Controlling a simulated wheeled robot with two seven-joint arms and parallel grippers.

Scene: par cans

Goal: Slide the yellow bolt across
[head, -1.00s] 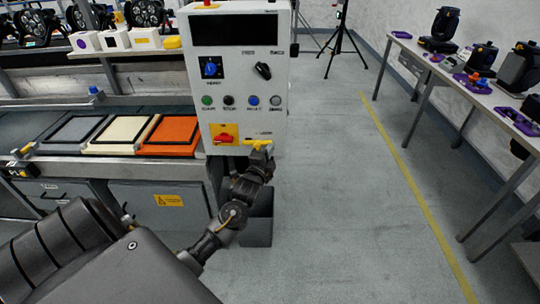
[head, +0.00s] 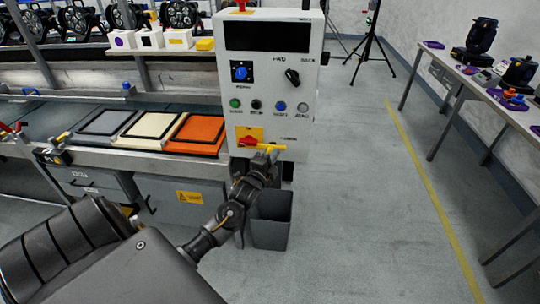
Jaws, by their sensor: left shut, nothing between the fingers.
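The yellow bolt (head: 273,147) lies level across the lower front of the white control cabinet (head: 300,130). It is just right of a red handle (head: 249,141) on a yellow plate. My left gripper (head: 265,158) is at the bolt, just below and in front of it. Its fingers are shut with nothing between them. Whether they touch the bolt is too small to tell, and the gripper hides part of the cabinet's lower edge. My right gripper is not in view.
Left of the cabinet is a bench with framed orange (head: 200,131), cream and grey panels. A grey bin (head: 272,222) stands on the floor below the cabinet. The floor to the right is open up to a side table (head: 470,110) with lamps.

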